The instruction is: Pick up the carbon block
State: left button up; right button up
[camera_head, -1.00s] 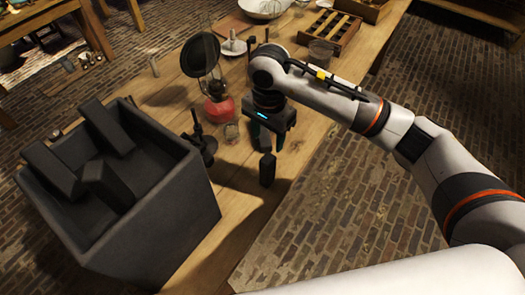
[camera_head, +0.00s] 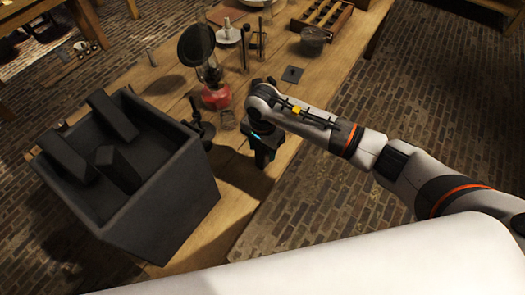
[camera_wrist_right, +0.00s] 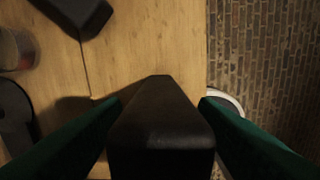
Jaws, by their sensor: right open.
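A black carbon block (camera_wrist_right: 160,125) with a tapering look stands between the open fingers of my right gripper in the right wrist view. The green-edged fingers lie on either side of it, and a gap to the right finger shows near its far end. In the head view my right gripper (camera_head: 264,150) is down over the block near the table's right edge. There the block is hard to tell from the dark fingers. My left gripper is not in view.
A large dark box (camera_head: 165,205) holding dark bars stands at the left. A red lamp (camera_head: 215,95) and a dark stand (camera_head: 201,130) are close to the gripper. Another dark object (camera_wrist_right: 75,12) lies on the wooden table (camera_wrist_right: 135,50). Brick floor lies right of the edge.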

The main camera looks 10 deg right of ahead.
grip_shut()
